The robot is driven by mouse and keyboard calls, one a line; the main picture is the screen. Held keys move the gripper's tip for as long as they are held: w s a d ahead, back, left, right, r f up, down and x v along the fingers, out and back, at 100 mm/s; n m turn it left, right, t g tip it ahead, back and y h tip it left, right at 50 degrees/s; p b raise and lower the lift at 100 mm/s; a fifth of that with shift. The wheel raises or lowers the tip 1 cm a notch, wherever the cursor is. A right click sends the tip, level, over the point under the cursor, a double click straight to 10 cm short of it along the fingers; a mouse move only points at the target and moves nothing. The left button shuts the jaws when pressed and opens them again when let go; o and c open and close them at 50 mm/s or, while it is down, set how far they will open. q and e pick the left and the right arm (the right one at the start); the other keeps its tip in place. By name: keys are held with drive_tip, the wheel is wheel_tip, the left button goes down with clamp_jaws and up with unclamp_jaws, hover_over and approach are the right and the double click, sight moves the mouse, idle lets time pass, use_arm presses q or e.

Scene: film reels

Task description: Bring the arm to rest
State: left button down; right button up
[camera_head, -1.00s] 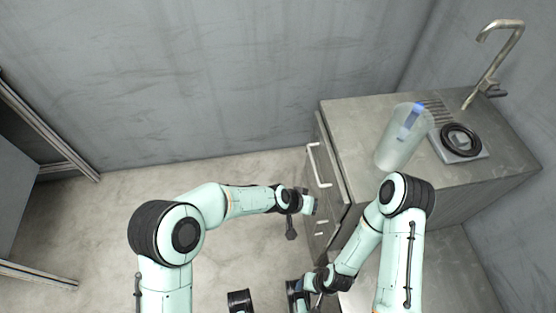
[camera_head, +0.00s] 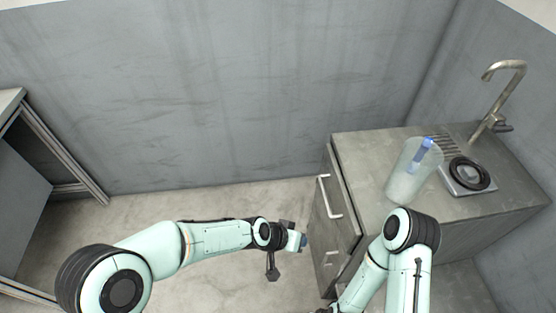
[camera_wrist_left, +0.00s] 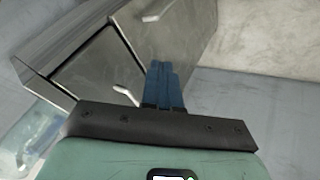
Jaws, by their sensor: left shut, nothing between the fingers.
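My left arm reaches in from the lower left. Its gripper (camera_head: 303,241) hangs over the floor, just left of the cabinet and apart from it. In the left wrist view the two blue fingers (camera_wrist_left: 163,84) lie together, shut with nothing between them. My right arm (camera_head: 398,245) bends in front of the cabinet and runs down out of the bottom edge; its gripper is not in view.
A grey cabinet (camera_head: 370,150) with drawer handles stands at the right. On it are a clear container (camera_head: 405,178) with a blue item inside, a black ring (camera_head: 470,173) on a square plate, and a tap (camera_head: 512,85). A metal-framed bench (camera_head: 60,150) stands left. Floor between is clear.

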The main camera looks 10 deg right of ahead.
use_arm(q)
drive_tip(key=s+a+f+n+y+p, duration=0.1)
drive_tip(key=s+a+f+n+p, duration=0.15)
drive_tip(key=a, duration=0.25)
drive_tip(key=s+a+f+n+g+y+p, duration=0.1)
drive_tip(key=s+a+f+p, duration=0.15)
drive_tip(key=a+f, duration=0.2)
drive_tip(key=s+a+f+n+y+p, duration=0.1)
drive_tip(key=s+a+f+n+p, duration=0.15)
drive_tip(key=a, duration=0.35)
drive_tip(key=s+a+n+g+p, duration=0.1)
drive_tip(key=s+a+n+p, duration=0.1)
drive_tip(key=s, duration=0.4)
drive_tip(key=s+a+f+n+p, duration=0.1)
drive_tip(key=s+a+n+p, duration=0.1)
drive_tip(key=s+a+p, duration=0.3)
drive_tip(key=shift+s+a+f+g+y, duration=0.15)
drive_tip(key=shift+s+a+g+y, duration=0.2)
drive_tip(key=shift+s+a, duration=0.5)
use_arm(e)
wheel_tip(320, 180, up, 14)
drive_tip(key=g, duration=0.1)
drive_tip(key=shift+s+a+f, duration=0.15)
drive_tip(key=shift+a, duration=0.05)
use_arm(q)
drive_tip(key=shift+s+d, duration=0.1)
